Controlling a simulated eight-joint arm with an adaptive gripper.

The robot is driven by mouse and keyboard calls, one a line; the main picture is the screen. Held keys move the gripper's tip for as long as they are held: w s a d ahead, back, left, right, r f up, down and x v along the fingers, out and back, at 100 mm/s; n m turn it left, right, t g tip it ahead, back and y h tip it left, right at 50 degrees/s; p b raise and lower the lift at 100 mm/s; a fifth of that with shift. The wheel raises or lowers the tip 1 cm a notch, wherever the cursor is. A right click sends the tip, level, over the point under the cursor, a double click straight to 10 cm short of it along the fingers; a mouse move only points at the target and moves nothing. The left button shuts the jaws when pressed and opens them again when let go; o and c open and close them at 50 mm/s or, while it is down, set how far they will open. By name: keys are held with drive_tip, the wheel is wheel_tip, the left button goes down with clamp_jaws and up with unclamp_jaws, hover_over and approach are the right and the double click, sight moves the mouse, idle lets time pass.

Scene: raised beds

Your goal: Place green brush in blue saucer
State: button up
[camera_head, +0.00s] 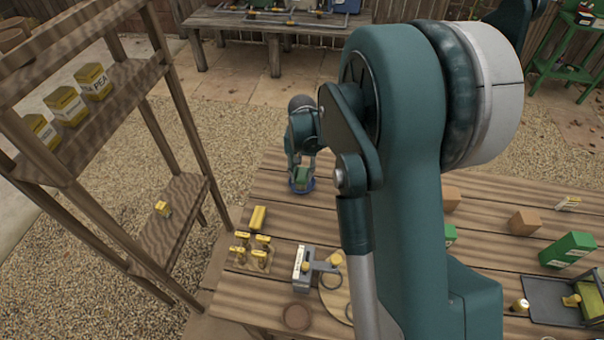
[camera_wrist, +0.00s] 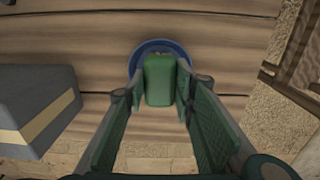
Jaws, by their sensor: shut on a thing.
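The green brush (camera_wrist: 160,80) is a rounded green block between my gripper's fingers in the wrist view. The blue saucer (camera_wrist: 136,60) shows as a ring around the brush's far end in that view. In the head view my gripper (camera_head: 302,168) points down at the far left part of the wooden table, shut on the green brush (camera_head: 302,175). The blue saucer (camera_head: 303,189) is directly below it. The brush appears within or just above the saucer's rim; I cannot tell whether it touches the bottom.
A grey block with a tan stripe (camera_wrist: 40,108) is left of my gripper in the wrist view. Yellow blocks (camera_head: 257,218), a grey clamp-like item (camera_head: 302,268) and a round board (camera_head: 335,290) lie nearer on the table. A wooden shelf (camera_head: 170,225) stands at the left.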

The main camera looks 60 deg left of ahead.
sight(303, 173)
drive_tip(key=shift+f, duration=0.15)
drive_tip(key=o, duration=0.9)
drive_tip(key=shift+r, duration=0.25)
wheel_tip(303, 173, up, 12)
drive_tip(key=shift+f, duration=0.1)
idle(0.7)
drive_tip(key=shift+w, duration=0.1)
idle(0.4)
